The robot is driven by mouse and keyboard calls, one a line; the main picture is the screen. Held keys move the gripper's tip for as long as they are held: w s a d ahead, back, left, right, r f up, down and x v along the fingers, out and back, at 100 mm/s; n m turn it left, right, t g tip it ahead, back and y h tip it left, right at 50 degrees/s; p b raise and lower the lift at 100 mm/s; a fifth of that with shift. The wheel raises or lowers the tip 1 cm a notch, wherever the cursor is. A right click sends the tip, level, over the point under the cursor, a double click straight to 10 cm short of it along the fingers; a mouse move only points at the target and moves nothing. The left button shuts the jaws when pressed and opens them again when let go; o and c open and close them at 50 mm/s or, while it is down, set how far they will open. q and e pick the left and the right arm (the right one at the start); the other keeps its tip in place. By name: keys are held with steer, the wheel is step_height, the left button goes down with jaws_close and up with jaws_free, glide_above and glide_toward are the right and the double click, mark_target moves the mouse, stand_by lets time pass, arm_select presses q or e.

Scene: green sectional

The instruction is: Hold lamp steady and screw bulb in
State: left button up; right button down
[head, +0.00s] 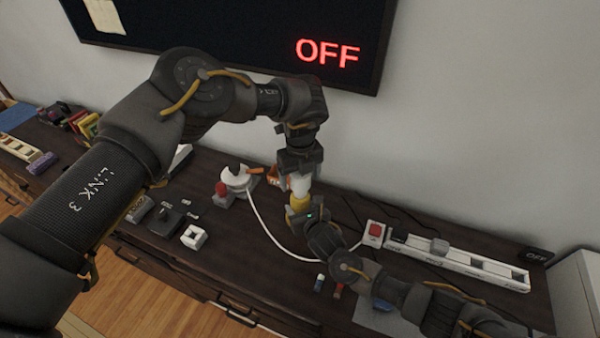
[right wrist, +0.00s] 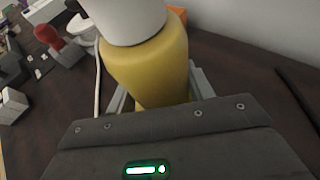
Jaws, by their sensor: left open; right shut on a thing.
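A rounded yellow piece with a white top (head: 300,203) stands upright above the table; it looks like the bulb, but I cannot be sure. My right gripper (head: 301,212) is shut on its yellow part, which also fills the upper middle of the right wrist view (right wrist: 150,66). My left gripper (head: 300,178) points down from above, open, with its fingers at the white top; whether they touch it is unclear. A white rounded fixture with a notch (head: 234,178), possibly the lamp, stands on the table to the left, beside a red knob (head: 222,189).
A white cord (head: 264,228) curves across the table. A red switch (head: 375,229) and a long white power strip (head: 460,262) lie to the right. Small blocks (head: 194,237) sit front left. A wall screen (head: 327,54) reads OFF.

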arm_select(q)
steer(key=c, duration=1.2)
steer(key=o, duration=1.2)
step_height(320, 180, up, 12)
arm_select(e)
steer(key=shift+c, duration=2.4)
jaws_free()
steer(key=v, duration=1)
steer(key=shift+s+d+r, duration=0.15)
steer(key=shift+s+d, duration=0.05)
steer(key=shift+s, duration=0.1)
